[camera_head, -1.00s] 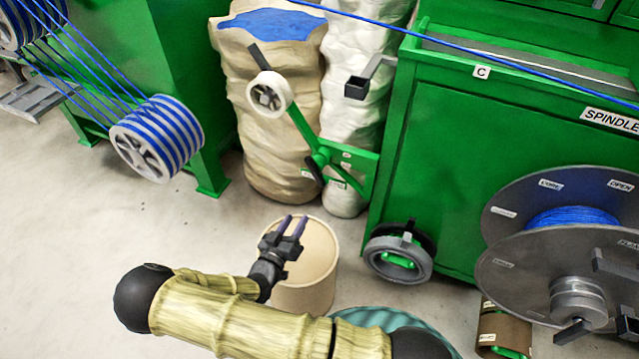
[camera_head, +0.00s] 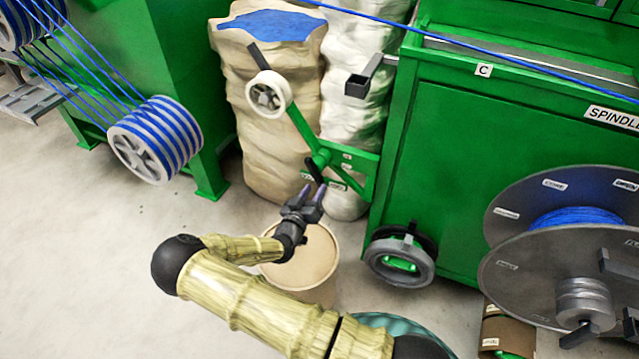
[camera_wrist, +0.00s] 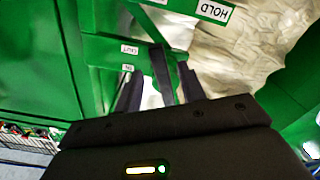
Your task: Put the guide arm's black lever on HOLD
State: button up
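The green guide arm (camera_head: 300,127) carries a white roller (camera_head: 268,93) and joins a green bracket on the green cabinet. Its black lever (camera_head: 315,170) hangs at the pivot, pointing down; it also shows in the wrist view (camera_wrist: 160,74). My gripper (camera_head: 314,192) is at the lever's lower end. In the wrist view my two fingers (camera_wrist: 160,92) are apart, with the lever between them. I cannot tell whether either finger touches it. The HOLD label (camera_wrist: 215,11) is upside down, to the upper right of the lever. OUT (camera_wrist: 129,49) and IN labels are at its left.
A tan drum (camera_head: 305,262) stands below my gripper. A beige sack (camera_head: 270,140) and a white sack (camera_head: 352,125) stand behind the guide arm. The green cabinet (camera_head: 470,170) and a large cable reel (camera_head: 545,275) are at the right.

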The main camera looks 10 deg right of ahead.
aim_at(318, 184)
jog(key=shift+b+x, duration=0.3)
jog(key=shift+x, duration=2.05)
grip_shut()
